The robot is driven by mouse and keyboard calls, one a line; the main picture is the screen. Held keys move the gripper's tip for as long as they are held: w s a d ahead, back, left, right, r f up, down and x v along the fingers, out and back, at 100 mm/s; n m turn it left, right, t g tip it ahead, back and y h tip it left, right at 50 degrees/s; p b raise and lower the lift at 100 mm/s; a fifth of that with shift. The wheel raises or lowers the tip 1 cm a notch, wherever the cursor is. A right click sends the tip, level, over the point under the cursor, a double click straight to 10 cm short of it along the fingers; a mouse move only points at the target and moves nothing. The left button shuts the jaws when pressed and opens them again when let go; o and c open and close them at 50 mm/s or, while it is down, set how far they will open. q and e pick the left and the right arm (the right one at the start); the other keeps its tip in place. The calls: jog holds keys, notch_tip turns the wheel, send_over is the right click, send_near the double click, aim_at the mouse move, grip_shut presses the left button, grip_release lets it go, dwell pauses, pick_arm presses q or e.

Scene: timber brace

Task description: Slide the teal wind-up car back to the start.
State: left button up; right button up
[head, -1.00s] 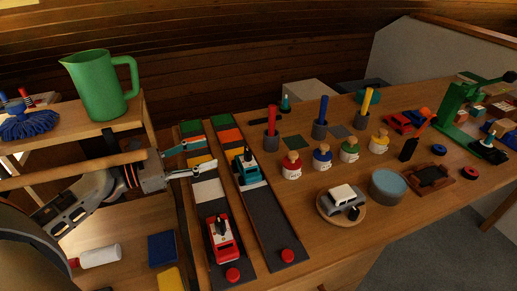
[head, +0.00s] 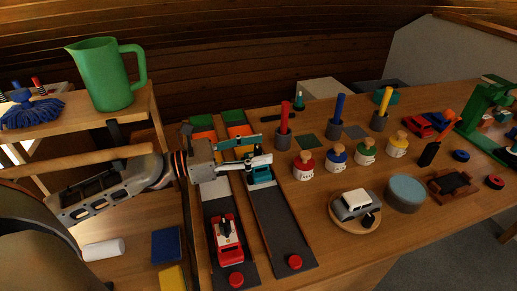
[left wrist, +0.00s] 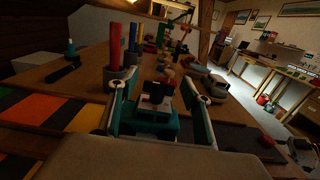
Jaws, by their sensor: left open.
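The teal wind-up car (head: 262,174) sits on the right of two dark track boards (head: 275,225), part-way along it, with its far part hidden by my left gripper. My left gripper (head: 266,150) reaches in from the left, over the left board, and is open at the car. In the left wrist view the car (left wrist: 155,120) shows between the two teal-edged fingers, with a dark wind-up key on top. I cannot tell whether either finger touches it. My right gripper is not in view.
A red car (head: 227,238) stands on the left board. Each board has colour bands at the far end and a red knob (head: 294,262) at the near end. Paint jars (head: 304,166) and a wooden plate with a silver car (head: 354,206) stand right. A green jug (head: 104,75) stands left.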

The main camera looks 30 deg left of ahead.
pick_arm(q)
jog(key=shift+w+d, duration=0.15)
jog(key=shift+w, duration=0.05)
grip_shut()
jog(key=shift+s+d+r+p, duration=0.25)
jog(key=shift+s+d+p, duration=0.2)
jog(key=shift+d, duration=0.05)
jog(key=shift+s+d+r+p, duration=0.2)
jog(key=shift+s+d+p, duration=0.2)
jog(key=shift+d, duration=0.05)
jog(key=s+d+p, duration=0.1)
jog(key=s+d, duration=0.1)
jog(key=s+d+p, duration=0.2)
jog(key=d, duration=0.1)
jog(key=shift+s+f, duration=0.2)
jog(key=shift+s+d+f, duration=0.15)
jog(key=shift+f, duration=0.05)
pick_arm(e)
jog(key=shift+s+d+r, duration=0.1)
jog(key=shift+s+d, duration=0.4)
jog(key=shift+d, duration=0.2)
